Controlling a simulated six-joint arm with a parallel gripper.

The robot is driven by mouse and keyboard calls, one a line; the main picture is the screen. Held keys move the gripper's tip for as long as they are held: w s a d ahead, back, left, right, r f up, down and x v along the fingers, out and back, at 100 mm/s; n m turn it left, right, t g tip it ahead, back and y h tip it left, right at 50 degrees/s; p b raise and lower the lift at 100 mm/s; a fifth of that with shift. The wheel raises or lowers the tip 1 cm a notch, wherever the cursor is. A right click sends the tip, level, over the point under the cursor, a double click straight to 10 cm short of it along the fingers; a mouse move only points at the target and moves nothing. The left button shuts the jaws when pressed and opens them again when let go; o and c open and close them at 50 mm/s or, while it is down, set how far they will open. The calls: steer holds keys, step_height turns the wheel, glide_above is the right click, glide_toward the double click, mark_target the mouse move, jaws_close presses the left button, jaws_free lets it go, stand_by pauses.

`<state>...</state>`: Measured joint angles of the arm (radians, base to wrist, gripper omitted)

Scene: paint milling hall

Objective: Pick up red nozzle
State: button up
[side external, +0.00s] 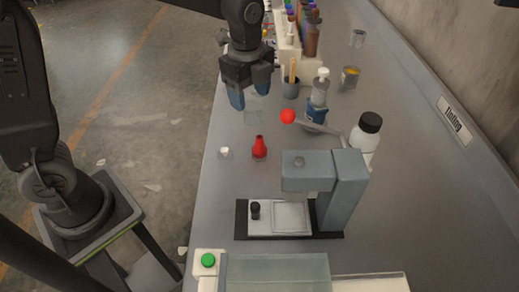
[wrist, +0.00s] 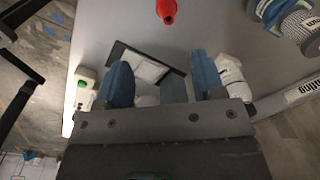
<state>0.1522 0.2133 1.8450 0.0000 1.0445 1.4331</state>
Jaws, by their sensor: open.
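The red nozzle (side external: 260,148) stands upright on the grey bench in the side external view, narrow end up. It also shows in the wrist view (wrist: 166,10) at the top edge, partly cut off by the frame. My gripper (side external: 252,100) has blue fingers and is open and empty, above the bench and behind the nozzle in the side external view. In the wrist view my gripper's fingers (wrist: 160,82) are spread apart, with the nozzle beyond them and not between them.
A small white piece (side external: 225,152) lies left of the nozzle. A grey press-like device (side external: 342,190) with a red-knobbed lever stands in front on the right. A white bottle with a black cap (side external: 366,138), a cup (side external: 291,88) and several bottles stand right and behind.

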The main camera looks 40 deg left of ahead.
mark_target(259, 137)
steer(key=shift+m, duration=0.8)
steer(key=f, duration=0.3)
steer(key=w+f, duration=0.1)
steer(key=f, duration=0.6)
steer(key=shift+w+d+f, duration=0.1)
steer(key=shift+w+d, duration=0.05)
steer(key=shift+d, duration=0.25)
steer(key=shift+w+d+f, duration=0.1)
steer(key=shift+f, duration=1.25)
steer(key=shift+w+d+f, duration=0.1)
steer(key=shift+f, duration=1.25)
steer(key=c, duration=1)
steer(key=shift+r, duration=0.15)
